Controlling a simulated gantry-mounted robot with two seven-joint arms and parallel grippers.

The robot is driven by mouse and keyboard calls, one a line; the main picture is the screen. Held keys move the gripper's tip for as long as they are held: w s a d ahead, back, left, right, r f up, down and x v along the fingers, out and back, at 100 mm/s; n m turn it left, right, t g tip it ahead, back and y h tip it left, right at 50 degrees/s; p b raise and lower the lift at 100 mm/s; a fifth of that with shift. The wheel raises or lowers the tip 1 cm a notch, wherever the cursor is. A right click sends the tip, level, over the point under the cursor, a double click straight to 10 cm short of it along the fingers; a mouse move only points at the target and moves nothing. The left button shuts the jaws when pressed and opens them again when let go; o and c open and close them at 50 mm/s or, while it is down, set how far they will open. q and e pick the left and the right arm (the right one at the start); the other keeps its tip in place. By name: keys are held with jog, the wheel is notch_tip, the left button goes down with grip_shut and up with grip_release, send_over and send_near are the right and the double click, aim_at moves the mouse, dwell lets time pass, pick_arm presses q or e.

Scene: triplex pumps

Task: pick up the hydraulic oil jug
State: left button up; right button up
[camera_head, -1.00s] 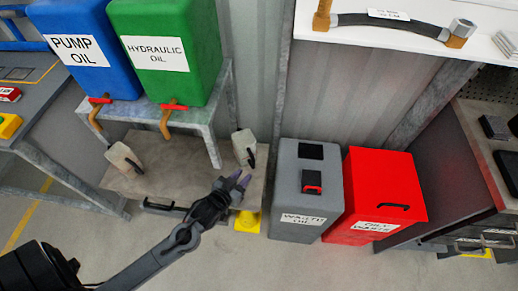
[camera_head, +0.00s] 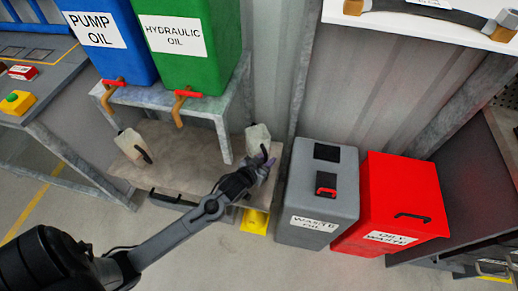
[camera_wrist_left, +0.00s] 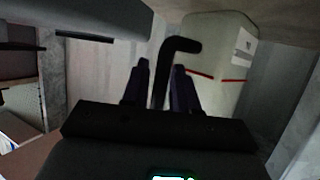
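Two pale jugs with black handles stand on the low shelf (camera_head: 185,178) under the tanks: one left jug (camera_head: 128,142) and one right jug (camera_head: 257,136), nearer the green hydraulic oil tank's side. Their labels are too small to read. My left gripper (camera_head: 266,160) is at the right jug's handle, partly covering the jug. In the left wrist view the jug (camera_wrist_left: 212,65) shows a red line and a small label. There my left gripper (camera_wrist_left: 162,75) is open, with the black handle (camera_wrist_left: 162,60) between its fingers. My right gripper is out of view.
The blue pump oil tank (camera_head: 110,65) and green hydraulic oil tank (camera_head: 190,75) stand on a metal stand (camera_head: 226,120) above the shelf. A grey waste oil bin (camera_head: 315,190) is close to the gripper's right, beside a red bin (camera_head: 395,200).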

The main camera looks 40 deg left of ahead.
pick_arm(q)
jog(key=shift+s, duration=0.1)
grip_shut()
jog(key=shift+r, duration=0.1)
